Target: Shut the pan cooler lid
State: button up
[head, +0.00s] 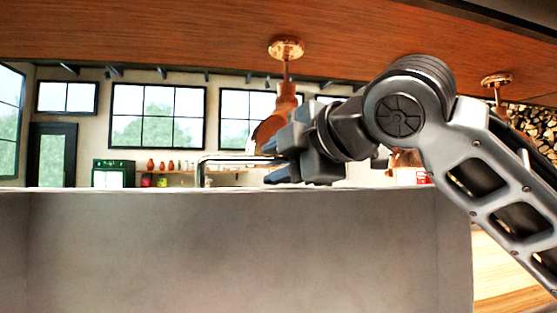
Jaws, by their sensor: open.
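My gripper (270,166) is in the middle of the head view, pointing left, with its dark fingers apart and nothing seen between them. It is just above the top edge of a wide, plain grey panel (230,250) that fills the lower part of the view. I cannot tell whether this panel is the pan cooler lid or a counter front. No other part that is clearly the pan cooler shows. Whether the gripper touches the panel cannot be told.
A bent metal bar (225,158) stands behind the panel edge, close to the gripper. Copper lamps (286,75) hang from a wooden ceiling. A green cabinet (113,173) and a shelf of jars are far back. Wooden flooring (505,275) shows at lower right.

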jog(key=shift+c, duration=0.4)
grip_shut()
